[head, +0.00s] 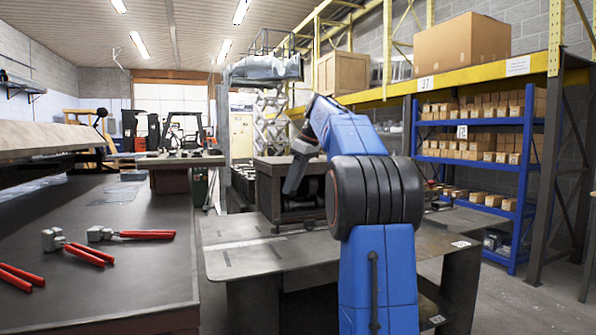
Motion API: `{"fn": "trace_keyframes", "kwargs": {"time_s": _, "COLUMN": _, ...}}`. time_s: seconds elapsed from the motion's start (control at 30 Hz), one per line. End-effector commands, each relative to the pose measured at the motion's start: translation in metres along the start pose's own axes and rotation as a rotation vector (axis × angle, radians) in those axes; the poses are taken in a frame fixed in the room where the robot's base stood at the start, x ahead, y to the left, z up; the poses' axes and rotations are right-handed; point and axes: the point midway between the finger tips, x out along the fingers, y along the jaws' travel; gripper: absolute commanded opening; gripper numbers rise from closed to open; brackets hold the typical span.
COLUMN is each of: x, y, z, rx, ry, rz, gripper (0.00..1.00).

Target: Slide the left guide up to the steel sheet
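A flat grey metal surface (235,262) with a rounded front left corner lies in the middle, partly behind my blue arm. I cannot tell whether it is the steel sheet or the bench top. Small dark marks and a pale strip show on it. I cannot make out the left guide for certain. My arm rises in front of the surface and bends over at the top. My gripper (294,176) seems to be the dark grey end hanging down left of the arm, above the surface. Its fingers are too small and dark to read.
A dark machine frame (275,190) stands behind the metal surface. Blue shelves with boxes (475,150) stand at right. Some floor is open at lower right.

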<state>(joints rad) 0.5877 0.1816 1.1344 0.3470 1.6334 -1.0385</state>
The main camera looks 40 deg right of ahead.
Motion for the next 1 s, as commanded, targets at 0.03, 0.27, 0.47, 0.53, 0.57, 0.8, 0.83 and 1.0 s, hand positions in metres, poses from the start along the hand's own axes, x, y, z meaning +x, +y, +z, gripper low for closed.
{"fn": "trace_keyframes", "kwargs": {"time_s": 0.03, "x": -0.01, "y": 0.001, "z": 0.0, "rx": 0.001, "ry": 0.001, "rz": 0.001, "gripper": 0.39}}
{"fn": "trace_keyframes", "kwargs": {"time_s": 0.27, "x": -0.041, "y": 0.001, "z": 0.0, "rx": 0.0, "ry": 0.001, "rz": 0.002, "gripper": 0.39}}
{"fn": "trace_keyframes", "kwargs": {"time_s": 0.47, "x": -0.05, "y": 0.0, "z": 0.0, "rx": 0.0, "ry": 0.0, "rz": 0.0, "gripper": 0.39}}
{"fn": "trace_keyframes", "kwargs": {"time_s": 0.53, "x": -0.051, "y": 0.0, "z": 0.0, "rx": 0.0, "ry": 0.0, "rz": 0.0, "gripper": 0.39}}
{"fn": "trace_keyframes", "kwargs": {"time_s": 0.57, "x": -0.051, "y": 0.0, "z": 0.0, "rx": 0.0, "ry": 0.0, "rz": 0.0, "gripper": 0.39}}
{"fn": "trace_keyframes", "kwargs": {"time_s": 0.8, "x": -0.051, "y": 0.0, "z": 0.0, "rx": 0.0, "ry": 0.0, "rz": 0.0, "gripper": 0.39}}
{"fn": "trace_keyframes", "kwargs": {"time_s": 0.83, "x": -0.051, "y": 0.0, "z": 0.0, "rx": 0.0, "ry": 0.0, "rz": 0.0, "gripper": 0.39}}
{"fn": "trace_keyframes", "kwargs": {"time_s": 1.0, "x": -0.05, "y": 0.0, "z": 0.0, "rx": 0.001, "ry": 0.0, "rz": 0.0, "gripper": 0.39}}
